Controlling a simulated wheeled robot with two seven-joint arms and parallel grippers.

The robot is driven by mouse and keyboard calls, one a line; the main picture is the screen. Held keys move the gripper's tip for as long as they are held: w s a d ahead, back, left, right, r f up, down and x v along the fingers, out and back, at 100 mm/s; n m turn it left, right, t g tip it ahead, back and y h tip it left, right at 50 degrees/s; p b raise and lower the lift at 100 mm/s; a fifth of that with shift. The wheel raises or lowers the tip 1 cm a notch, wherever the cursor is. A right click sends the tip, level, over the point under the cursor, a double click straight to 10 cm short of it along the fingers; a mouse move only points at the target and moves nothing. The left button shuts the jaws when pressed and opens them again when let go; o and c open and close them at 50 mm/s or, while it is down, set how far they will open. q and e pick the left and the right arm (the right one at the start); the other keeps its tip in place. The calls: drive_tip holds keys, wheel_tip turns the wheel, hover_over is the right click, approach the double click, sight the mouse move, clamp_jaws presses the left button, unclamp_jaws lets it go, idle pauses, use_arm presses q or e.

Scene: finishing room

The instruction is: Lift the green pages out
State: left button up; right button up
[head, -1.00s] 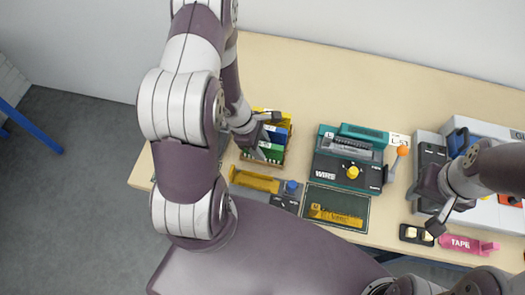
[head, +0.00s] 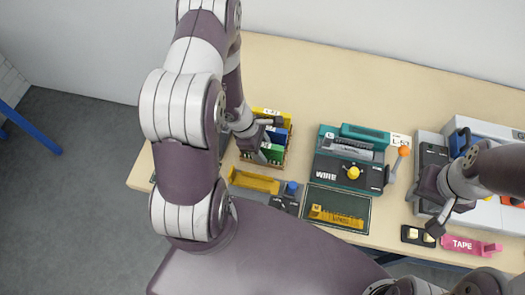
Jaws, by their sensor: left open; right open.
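The green pages (head: 273,153) stand in a wooden holder (head: 272,165) at the left part of the table, in front of blue pages (head: 279,134) and yellow pages. My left gripper (head: 272,139) is open at the left side of the holder, with its fingers over the blue and green pages. I cannot tell whether the fingers touch the green pages. My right gripper (head: 438,223) is open and empty at the right, above the table near the black tray and the pink tape.
A teal machine marked WIRE (head: 349,160) stands mid-table. A yellow-topped device (head: 257,182) and a dark mat with a yellow piece (head: 337,217) lie in front. A black tray (head: 417,236), pink TAPE holder (head: 470,245) and grey machine are at right. The back of the table is clear.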

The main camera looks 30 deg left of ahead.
use_arm(q)
clamp_jaws()
